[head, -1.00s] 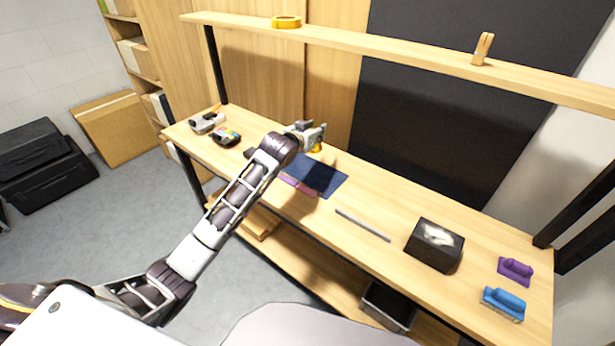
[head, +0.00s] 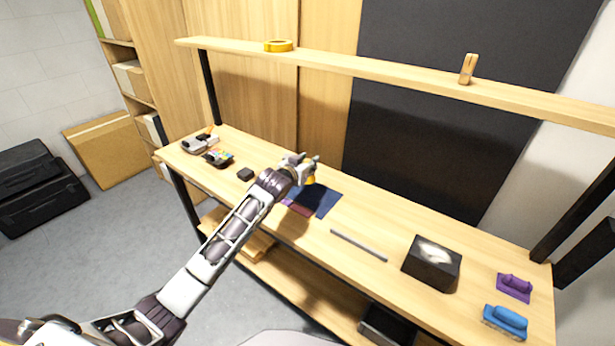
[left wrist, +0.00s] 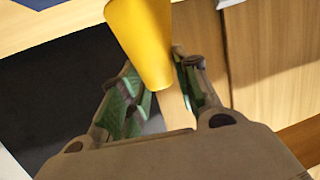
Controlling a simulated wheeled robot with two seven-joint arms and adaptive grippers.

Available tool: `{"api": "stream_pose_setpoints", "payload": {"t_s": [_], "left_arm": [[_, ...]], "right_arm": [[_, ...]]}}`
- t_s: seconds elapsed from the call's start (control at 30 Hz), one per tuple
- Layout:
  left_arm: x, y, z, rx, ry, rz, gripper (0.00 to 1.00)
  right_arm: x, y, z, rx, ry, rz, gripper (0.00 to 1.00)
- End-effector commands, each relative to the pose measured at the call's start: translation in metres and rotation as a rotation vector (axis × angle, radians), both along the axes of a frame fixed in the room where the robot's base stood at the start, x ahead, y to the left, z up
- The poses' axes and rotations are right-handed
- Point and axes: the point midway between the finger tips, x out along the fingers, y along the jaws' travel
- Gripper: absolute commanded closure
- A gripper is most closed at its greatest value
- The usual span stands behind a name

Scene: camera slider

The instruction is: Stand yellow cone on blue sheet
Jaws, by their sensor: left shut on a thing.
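My left gripper (head: 308,170) is shut on the yellow cone and holds it over the far part of the dark blue sheet (head: 324,204). In the head view only a small part of the yellow cone (head: 311,181) shows below the fingers. In the left wrist view the yellow cone (left wrist: 143,40) lies between the fingers (left wrist: 160,95), its narrower end toward the palm and its other end cut off by the top edge. I cannot tell whether it touches the sheet. A blue patch shows at the top left of the wrist view. My right gripper is not in view.
A purple-pink strip (head: 297,208) lies along the sheet's near side. A grey bar (head: 358,245), a dark tissue box (head: 432,264), and purple (head: 515,287) and blue (head: 506,321) handled tools are to the right. A small black box (head: 245,174) is left. A shelf (head: 370,67) spans above.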

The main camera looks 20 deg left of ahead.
Motion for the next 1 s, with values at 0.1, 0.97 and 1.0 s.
{"api": "stream_pose_setpoints", "payload": {"t_s": [0.1,0.97,1.0], "left_arm": [[0.000,0.000,0.001,0.000,0.000,0.000,0.93],[0.000,0.000,-0.050,0.000,0.000,-0.001,0.93],[0.000,0.000,-0.050,0.000,0.000,-0.001,0.93]], "right_arm": [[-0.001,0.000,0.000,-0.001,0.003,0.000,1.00],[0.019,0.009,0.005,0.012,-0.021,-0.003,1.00],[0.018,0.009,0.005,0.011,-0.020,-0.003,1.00]]}}
